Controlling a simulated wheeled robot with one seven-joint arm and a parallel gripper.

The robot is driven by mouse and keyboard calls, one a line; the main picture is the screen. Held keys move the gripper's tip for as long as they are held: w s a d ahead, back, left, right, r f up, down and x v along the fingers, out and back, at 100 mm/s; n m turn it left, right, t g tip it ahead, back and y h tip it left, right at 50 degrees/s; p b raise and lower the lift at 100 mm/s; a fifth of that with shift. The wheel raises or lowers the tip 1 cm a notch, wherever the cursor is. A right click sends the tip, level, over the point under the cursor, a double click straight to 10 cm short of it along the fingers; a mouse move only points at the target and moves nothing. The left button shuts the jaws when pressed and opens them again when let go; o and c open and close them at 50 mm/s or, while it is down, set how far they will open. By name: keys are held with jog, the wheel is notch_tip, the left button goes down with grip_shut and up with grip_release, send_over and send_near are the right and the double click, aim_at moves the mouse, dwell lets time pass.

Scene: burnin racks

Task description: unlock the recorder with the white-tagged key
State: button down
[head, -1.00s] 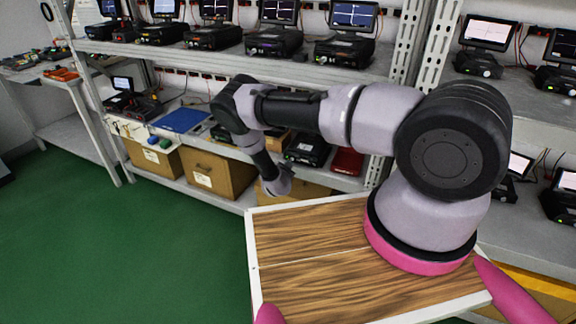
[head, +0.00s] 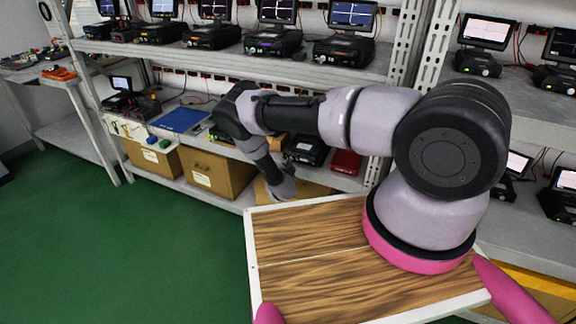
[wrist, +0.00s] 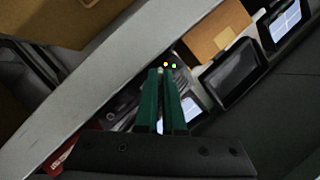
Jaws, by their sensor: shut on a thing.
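My gripper (wrist: 163,76) shows in the wrist view with two green fingers nearly together. A small pale piece (wrist: 160,70) shows at the fingertips; it looks like part of a key, but no white tag can be made out. Small red, yellow and green lights (wrist: 170,65) glow just beyond the tips, on a dark unit whose outline is unclear. I cannot tell which unit is the recorder, or whether the held piece touches it. In the head view the fingers are hidden below my wrist, in front of the lower shelf.
A pale shelf edge (wrist: 80,85) runs diagonally beside my fingers. A cardboard box (wrist: 216,32) and a black unit with a screen (wrist: 232,73) are close by. In the head view, a blue flat case (head: 180,120) and a red box (head: 346,162) lie on the lower shelf (head: 205,150).

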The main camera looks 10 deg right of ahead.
jog(key=c, duration=1)
grip_release()
jog(key=shift+s, duration=0.1)
jog(key=v, duration=1)
jog(key=shift+s+a+r, duration=0.15)
jog(key=shift+s+r, duration=0.05)
jog(key=shift+s, duration=0.1)
